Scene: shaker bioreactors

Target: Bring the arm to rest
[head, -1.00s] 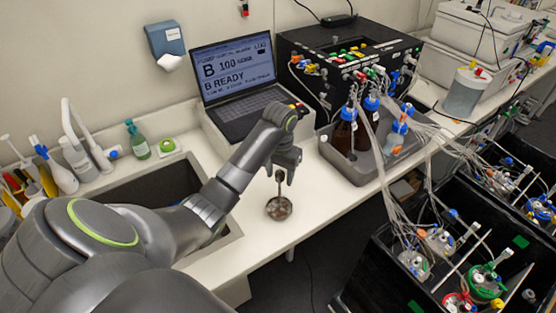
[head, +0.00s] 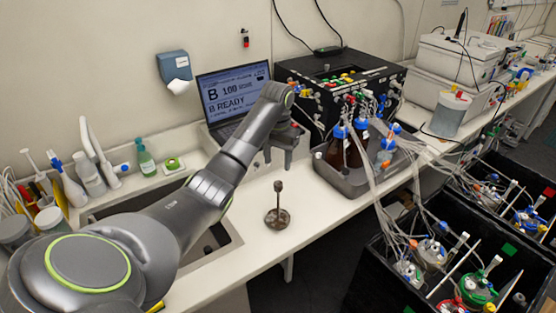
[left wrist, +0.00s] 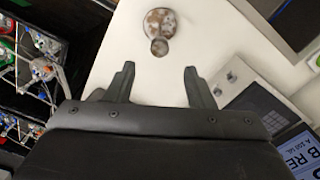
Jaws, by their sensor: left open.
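My left arm comes in from the left in the head view, over the sink. My left gripper (head: 279,160) hangs in front of the laptop, above the counter, open and empty. In the left wrist view its two fingers (left wrist: 158,82) stand apart with only white counter between them. A small brown, stained round base with an upright stem and knob (head: 278,210) stands on the counter, apart from the gripper. It also shows beyond the fingertips in the left wrist view (left wrist: 160,24). My right gripper is in neither view.
A laptop (head: 235,95) stands behind the gripper. A grey tray (head: 352,180) with bottles is to its right, beside a black box (head: 345,78) with tubing. The sink (head: 215,240) is below the arm. Black crates (head: 375,275) with vessels stand at lower right. The front counter around the stem is clear.

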